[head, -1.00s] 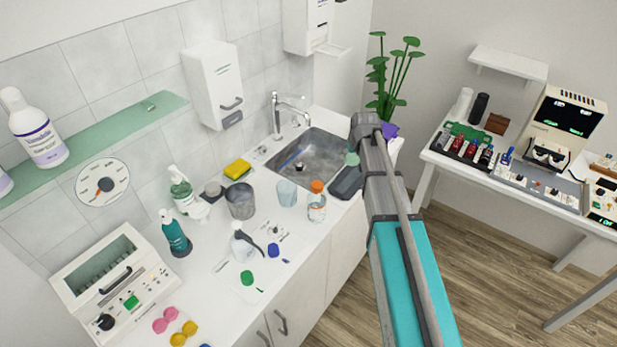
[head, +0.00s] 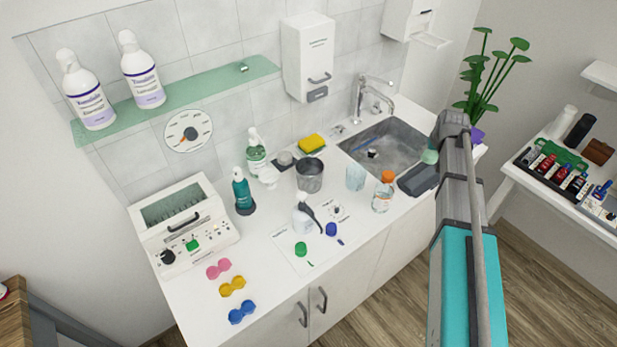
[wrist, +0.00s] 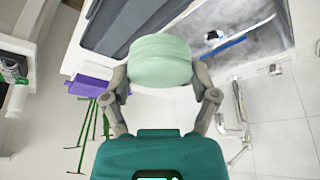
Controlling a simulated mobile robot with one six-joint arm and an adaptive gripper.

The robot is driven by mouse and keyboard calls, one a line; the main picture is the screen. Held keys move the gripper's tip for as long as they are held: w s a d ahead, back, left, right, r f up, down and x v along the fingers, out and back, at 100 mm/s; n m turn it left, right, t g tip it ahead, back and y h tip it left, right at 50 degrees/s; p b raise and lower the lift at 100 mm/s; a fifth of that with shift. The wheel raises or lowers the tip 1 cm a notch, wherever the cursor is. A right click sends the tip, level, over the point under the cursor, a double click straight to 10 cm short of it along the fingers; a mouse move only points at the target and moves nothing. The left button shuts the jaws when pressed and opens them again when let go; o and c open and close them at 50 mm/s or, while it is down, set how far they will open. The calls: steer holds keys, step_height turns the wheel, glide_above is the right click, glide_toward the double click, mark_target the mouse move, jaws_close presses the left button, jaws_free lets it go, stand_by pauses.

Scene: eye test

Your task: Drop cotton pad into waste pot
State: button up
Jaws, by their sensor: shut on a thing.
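My gripper (wrist: 161,80) is shut on a thick, round, pale green pad (wrist: 160,58), which I take to be the cotton pad. In the head view the pad (head: 430,157) shows just left of my arm's end, above the counter near the sink's right side; my fingers are mostly hidden there. A grey, open-topped pot (head: 310,178), likely the waste pot, stands upright on the counter left of the sink, well apart from my gripper. I cannot see its bottom.
A clear tumbler (head: 355,178) and an orange-capped bottle (head: 383,193) stand between the pot and my arm. The sink (head: 384,146), a dark tray (head: 417,180) and a yellow sponge (head: 311,144) are close by. A pump bottle (head: 304,215) stands in front of the pot.

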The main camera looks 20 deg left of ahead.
steer(key=shift+r, duration=0.1)
step_height(320, 180, up, 10)
steer(key=p, duration=1)
